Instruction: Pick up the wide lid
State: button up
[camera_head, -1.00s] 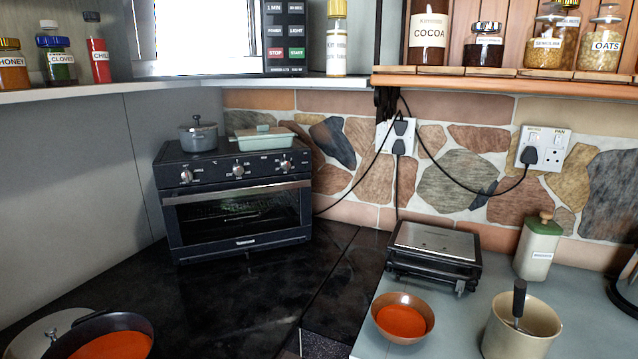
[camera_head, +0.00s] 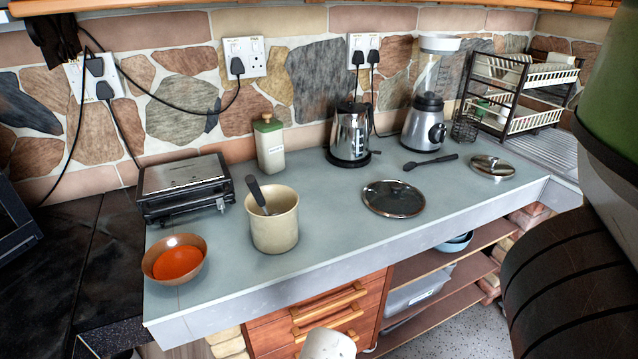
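Two lids lie on the grey counter. The wider one is a round dark glass lid (camera_head: 393,198) with a metal rim and a small knob, lying flat near the counter's front edge in the middle of the view. A smaller lid (camera_head: 492,166) with a knob lies to its right, near the counter's right end. My gripper cannot be made out in this view. Nothing is seen touching either lid.
Left of the wide lid stand a beige pot (camera_head: 274,221) with a dark-handled utensil and a bowl of orange-red food (camera_head: 175,262). Dark and green forms block the right edge.

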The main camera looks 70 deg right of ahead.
aim_at(392, 198)
jog(key=z, duration=1.85)
jog(key=j+z, duration=0.15)
jog(key=j, duration=0.35)
jog(key=k, duration=0.05)
